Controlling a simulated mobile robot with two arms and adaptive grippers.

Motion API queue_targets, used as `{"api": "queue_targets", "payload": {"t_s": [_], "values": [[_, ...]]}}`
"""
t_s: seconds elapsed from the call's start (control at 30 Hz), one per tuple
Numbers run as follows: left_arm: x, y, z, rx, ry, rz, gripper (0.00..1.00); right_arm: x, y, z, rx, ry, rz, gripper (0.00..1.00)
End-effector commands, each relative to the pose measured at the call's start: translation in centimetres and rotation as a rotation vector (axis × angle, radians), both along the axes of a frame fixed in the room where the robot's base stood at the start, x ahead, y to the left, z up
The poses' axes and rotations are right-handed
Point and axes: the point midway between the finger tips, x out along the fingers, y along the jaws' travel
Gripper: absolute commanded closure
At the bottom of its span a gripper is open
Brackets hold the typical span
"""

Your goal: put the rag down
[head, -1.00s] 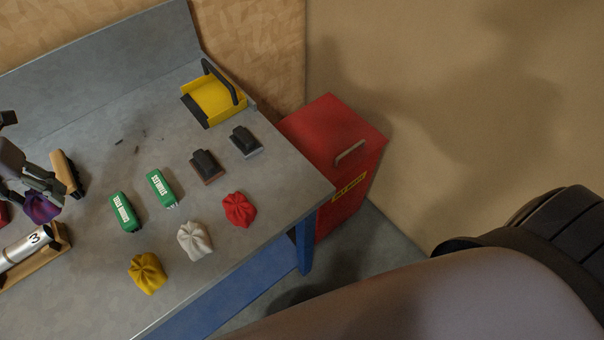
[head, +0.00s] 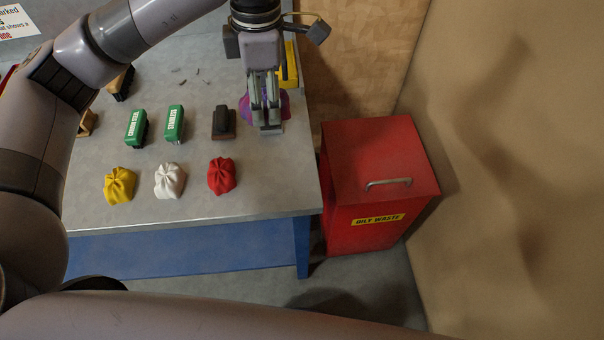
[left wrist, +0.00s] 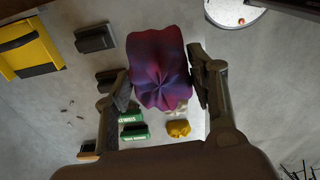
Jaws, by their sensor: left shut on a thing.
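My left gripper (head: 267,122) is shut on the purple rag (head: 284,106), above the right end of the bench. In the left wrist view the bunched purple rag (left wrist: 158,75) sits between the two fingers, with the bench well behind it. In the head view the fingers hide part of the rag. A red rag (head: 221,175), a white rag (head: 169,180) and a yellow rag (head: 119,185) lie in a row near the bench's front edge. My right gripper is not in view.
A red oily-waste bin (head: 375,165) with a closed lid stands right of the bench (head: 240,205). Two green brushes (head: 137,128) and a dark block (head: 223,121) lie behind the rags. A yellow tray (left wrist: 30,48) shows in the left wrist view.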

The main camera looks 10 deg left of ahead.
Motion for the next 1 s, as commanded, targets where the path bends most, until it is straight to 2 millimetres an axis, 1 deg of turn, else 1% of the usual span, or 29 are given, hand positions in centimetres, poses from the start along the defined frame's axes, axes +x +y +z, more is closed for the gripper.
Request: {"api": "queue_targets", "payload": {"t_s": [0.07,0.17,0.33,0.43,0.5,0.63,0.7,0.87,1.0], "values": [[-0.2,-0.2,-0.3,0.000,0.002,-0.019,0.74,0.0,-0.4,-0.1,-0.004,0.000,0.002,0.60],[-0.4,-0.3,-1.7,0.000,0.006,-0.028,0.74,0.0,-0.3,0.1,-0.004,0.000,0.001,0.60],[-0.5,-0.3,-5.9,-0.001,0.009,-0.026,0.74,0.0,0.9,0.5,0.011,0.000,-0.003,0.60],[-0.4,-0.2,-8.3,0.002,0.009,-0.023,0.74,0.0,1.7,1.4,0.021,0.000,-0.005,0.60],[-0.4,-0.2,-10.1,0.002,0.008,-0.022,0.74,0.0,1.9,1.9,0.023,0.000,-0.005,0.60],[-0.4,-0.1,-13.1,0.001,0.006,-0.021,0.74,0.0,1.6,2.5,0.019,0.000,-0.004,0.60],[-0.4,-0.1,-14.3,0.001,0.003,-0.023,0.74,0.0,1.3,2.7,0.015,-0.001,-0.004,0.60],[-0.3,-0.2,-15.7,0.000,0.002,-0.022,0.74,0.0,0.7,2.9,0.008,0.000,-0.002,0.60],[-0.4,-0.2,-17.5,0.000,0.005,-0.022,0.74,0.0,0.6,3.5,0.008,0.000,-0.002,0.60]]}}
